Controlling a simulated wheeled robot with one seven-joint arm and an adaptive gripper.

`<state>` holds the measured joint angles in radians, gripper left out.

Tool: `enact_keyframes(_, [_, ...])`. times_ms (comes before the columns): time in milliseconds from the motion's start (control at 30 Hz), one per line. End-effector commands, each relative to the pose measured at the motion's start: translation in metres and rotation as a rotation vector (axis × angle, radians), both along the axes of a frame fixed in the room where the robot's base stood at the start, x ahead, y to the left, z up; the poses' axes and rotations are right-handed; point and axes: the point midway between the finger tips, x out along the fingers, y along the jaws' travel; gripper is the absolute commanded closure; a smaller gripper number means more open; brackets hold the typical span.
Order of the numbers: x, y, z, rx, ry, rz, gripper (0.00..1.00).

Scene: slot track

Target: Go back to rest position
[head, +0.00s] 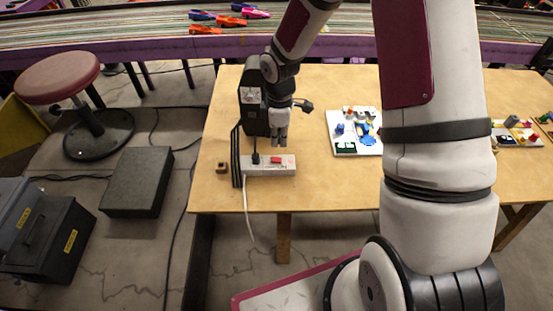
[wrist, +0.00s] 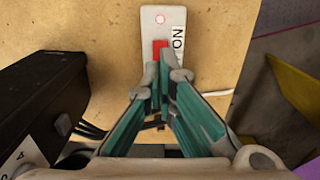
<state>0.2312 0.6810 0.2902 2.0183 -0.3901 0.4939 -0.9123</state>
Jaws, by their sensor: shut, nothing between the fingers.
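My gripper (head: 280,138) is above the power strip (head: 286,170) on the wooden table (head: 330,190), near the strip's red switch (head: 275,159). In the wrist view my gripper (wrist: 163,70) is shut and empty, its green-padded fingers close together at the lower end of the red switch (wrist: 160,46). I cannot tell whether the fingertips touch the switch. A black plug (head: 255,159) sits at the strip's left end.
A black box (head: 252,110) stands left of my gripper, with black cables beside it. A white board (head: 343,146) with small coloured pieces lies to the right. Behind the table runs the slot track (head: 130,32) with several cars. A stool (head: 58,78) stands left.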

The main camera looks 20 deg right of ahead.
Motion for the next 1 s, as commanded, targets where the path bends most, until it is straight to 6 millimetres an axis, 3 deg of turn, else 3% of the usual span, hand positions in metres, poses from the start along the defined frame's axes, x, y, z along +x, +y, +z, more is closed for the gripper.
enact_keyframes(533, [0.0,0.0,0.002,0.0,0.001,0.0,1.0])
enact_keyframes(667, [-0.001,-0.002,0.012,-0.009,-0.008,-0.018,1.0])
enact_keyframes(767, [-0.004,-0.005,0.038,-0.03,-0.03,-0.069,1.0])
enact_keyframes(1000, [-0.031,-0.016,0.129,-0.08,-0.117,-0.296,1.0])
